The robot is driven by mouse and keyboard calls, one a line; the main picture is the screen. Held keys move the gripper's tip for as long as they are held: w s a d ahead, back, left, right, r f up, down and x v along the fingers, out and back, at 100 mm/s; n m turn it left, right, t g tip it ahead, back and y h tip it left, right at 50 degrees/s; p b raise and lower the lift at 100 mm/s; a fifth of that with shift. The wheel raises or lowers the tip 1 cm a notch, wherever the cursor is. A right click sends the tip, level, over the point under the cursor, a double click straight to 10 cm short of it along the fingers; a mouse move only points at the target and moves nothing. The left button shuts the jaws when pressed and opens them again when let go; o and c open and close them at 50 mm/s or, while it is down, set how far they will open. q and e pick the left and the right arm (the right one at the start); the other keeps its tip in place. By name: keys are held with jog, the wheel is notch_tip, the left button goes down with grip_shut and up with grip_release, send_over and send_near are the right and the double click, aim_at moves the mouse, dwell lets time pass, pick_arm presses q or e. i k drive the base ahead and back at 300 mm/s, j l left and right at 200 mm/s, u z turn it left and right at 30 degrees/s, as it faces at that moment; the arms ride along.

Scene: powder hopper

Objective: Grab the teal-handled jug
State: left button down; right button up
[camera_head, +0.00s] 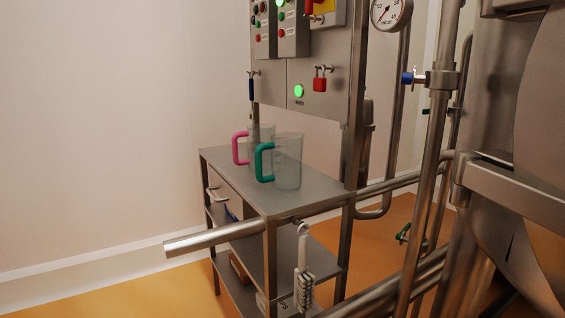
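The teal-handled jug (288,162) is a clear, see-through jug standing upright on the top shelf of a grey metal cart (305,199). Its teal handle (262,163) points left. A second clear jug (262,136) with a pink handle (238,148) stands just behind it and to the left, partly hidden by it. Neither of my grippers shows in the head view.
A control cabinet (320,98) with lit green buttons rises behind the cart. A horizontal pipe (210,239) sticks out to the left in front of the cart. A brush (304,275) hangs at its front. Pipes and a large steel vessel (500,130) crowd the right. Floor at lower left is clear.

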aim_at(287, 148)
jog(key=i+j, duration=0.55)
jog(key=i+j+z, duration=0.35)
jog(key=i+j, duration=0.2)
jog(key=j, duration=0.1)
